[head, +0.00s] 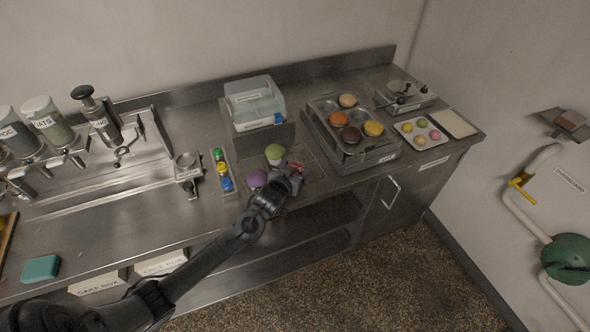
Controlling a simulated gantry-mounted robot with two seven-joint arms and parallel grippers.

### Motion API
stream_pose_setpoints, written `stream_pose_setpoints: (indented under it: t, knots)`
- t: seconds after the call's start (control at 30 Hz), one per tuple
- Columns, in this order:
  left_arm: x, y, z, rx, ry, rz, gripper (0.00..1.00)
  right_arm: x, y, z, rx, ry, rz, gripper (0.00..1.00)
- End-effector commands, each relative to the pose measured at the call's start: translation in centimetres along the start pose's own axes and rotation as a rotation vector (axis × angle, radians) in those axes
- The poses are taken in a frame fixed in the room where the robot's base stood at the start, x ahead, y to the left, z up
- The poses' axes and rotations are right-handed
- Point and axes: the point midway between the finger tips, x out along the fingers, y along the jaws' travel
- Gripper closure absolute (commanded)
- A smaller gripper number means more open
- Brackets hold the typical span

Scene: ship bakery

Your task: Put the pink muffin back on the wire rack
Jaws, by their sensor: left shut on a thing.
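My left gripper (293,179) reaches over the front part of the counter, beside the wire rack (316,166). It is shut on the pink muffin (298,167), of which only a small reddish-pink part shows past the fingers. The gripper hides most of the muffin and part of the rack, so I cannot tell whether the muffin touches the rack. A green muffin (275,153) and a purple muffin (257,179) stand at the left of the gripper. My right gripper is not in view.
A muffin tin (365,115) with several muffins sits on a raised metal unit to the right. A white tray (403,129) of small coloured pieces lies farther right. A clear-lidded box (254,104) stands behind the rack. Small coloured bottles (222,169) stand left.

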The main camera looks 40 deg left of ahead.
Motion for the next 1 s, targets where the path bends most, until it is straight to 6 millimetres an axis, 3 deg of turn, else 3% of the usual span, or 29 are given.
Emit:
stream_pose_setpoints:
  t: [0.13, 0.17, 0.3, 0.7, 1.0]
  knots:
    - [0.1, 0.0, 0.3, -0.001, 0.0, 0.0, 0.43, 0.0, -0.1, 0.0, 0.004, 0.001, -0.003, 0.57]
    - [0.1, 0.0, 0.3, 0.0, 0.0, 0.0, 0.22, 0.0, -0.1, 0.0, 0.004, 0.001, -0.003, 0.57]
    - [0.1, 0.0, 0.3, 0.0, 0.0, 0.0, 0.01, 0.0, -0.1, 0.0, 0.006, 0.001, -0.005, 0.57]
    - [-0.2, 0.0, -0.1, 0.0, 0.001, 0.001, 0.01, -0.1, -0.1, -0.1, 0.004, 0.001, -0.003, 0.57]
    - [-4.6, 0.0, 0.0, -0.001, 0.0, 0.001, 0.01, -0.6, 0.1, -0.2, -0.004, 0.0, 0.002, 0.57]
